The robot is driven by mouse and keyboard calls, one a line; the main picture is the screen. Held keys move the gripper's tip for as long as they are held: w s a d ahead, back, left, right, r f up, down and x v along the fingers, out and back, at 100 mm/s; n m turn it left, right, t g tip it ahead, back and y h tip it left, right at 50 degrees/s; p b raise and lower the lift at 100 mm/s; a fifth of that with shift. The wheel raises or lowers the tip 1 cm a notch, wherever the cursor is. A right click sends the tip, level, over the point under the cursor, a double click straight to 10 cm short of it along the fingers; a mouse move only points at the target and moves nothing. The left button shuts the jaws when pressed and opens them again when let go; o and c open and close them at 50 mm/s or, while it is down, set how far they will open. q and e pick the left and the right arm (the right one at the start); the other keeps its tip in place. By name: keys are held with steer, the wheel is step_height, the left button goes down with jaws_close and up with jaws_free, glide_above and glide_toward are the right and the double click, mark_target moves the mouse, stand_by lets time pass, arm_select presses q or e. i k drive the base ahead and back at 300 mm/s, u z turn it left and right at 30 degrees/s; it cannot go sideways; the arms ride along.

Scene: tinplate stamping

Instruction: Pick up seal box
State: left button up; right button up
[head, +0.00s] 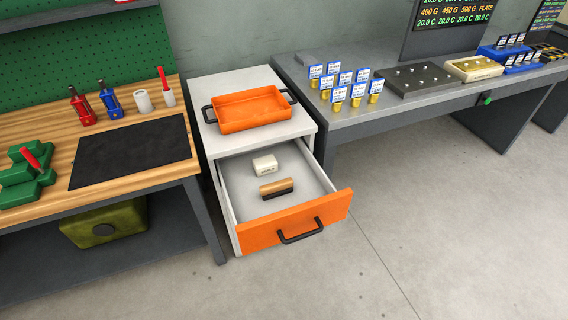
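A small cream box (265,164) with dark lettering on its front face, too small to read, lies in the open drawer. It looks like the seal box. It sits toward the back of the drawer, upright and apart from the drawer walls. The drawer has an orange front (333,211) with a black handle and is pulled well out of the white cabinet (220,88). Neither of my grippers shows in the head view.
A wood-topped brush-like block (275,187) lies in the drawer in front of the box. An orange tray (250,118) stands on the cabinet above. A wooden bench (70,205) stands left, a grey table (345,119) right. The floor ahead (400,240) is clear.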

mark_target(264, 165)
steer(key=z, duration=1.6)
steer(key=i, duration=3.45)
steer(key=u, duration=4.85)
steer(key=i, duration=1.65)
steer(key=z, duration=0.4)
